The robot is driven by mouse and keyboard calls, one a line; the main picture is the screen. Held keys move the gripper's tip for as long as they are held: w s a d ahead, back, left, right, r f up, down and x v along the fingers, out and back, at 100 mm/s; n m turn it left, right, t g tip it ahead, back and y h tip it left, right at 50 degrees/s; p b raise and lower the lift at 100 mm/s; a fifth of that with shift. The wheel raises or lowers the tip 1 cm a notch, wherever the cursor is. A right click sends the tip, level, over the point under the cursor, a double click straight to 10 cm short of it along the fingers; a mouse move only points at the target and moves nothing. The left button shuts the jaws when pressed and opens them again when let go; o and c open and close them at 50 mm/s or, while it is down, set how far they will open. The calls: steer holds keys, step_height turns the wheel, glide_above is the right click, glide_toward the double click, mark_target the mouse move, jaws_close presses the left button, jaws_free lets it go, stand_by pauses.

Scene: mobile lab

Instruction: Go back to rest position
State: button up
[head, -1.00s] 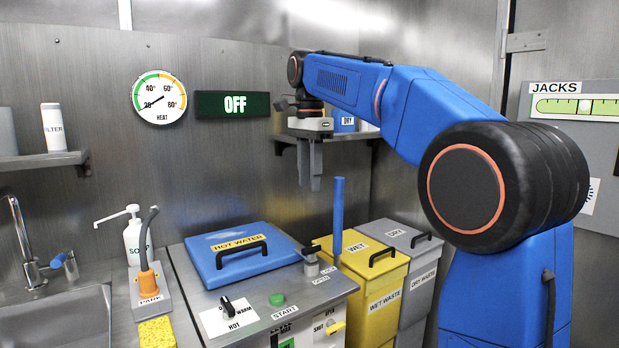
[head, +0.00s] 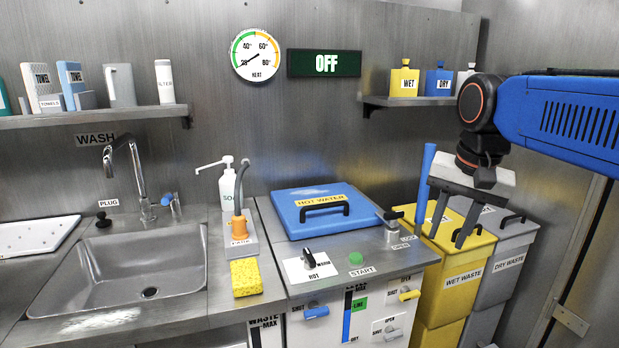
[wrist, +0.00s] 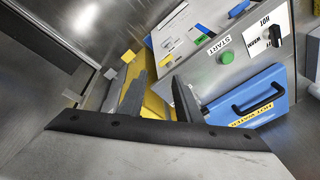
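My gripper (head: 447,236) hangs at the right of the head view with its fingers pointing down. It is in front of the yellow wet waste bin (head: 455,283) and right of the upright blue lever (head: 425,180). The two fingers stand apart with nothing between them. In the wrist view my gripper (wrist: 160,74) also shows spread, empty fingers, with the yellow bin behind them.
The blue hot water lid (head: 310,222) is closed on the steel unit, left of the lever. A grey dry waste bin (head: 509,262) stands right of the wet bin. A shelf (head: 415,101) with bottles is above. The sink (head: 150,262) area at left is clear of my arm.

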steer(key=s+d+f+n+t, duration=0.2)
steer(key=s+f+n, duration=0.4)
steer(key=s+f, duration=0.8)
step_height(320, 180, down, 4)
steer(key=shift+s, duration=0.15)
stand_by(0.7)
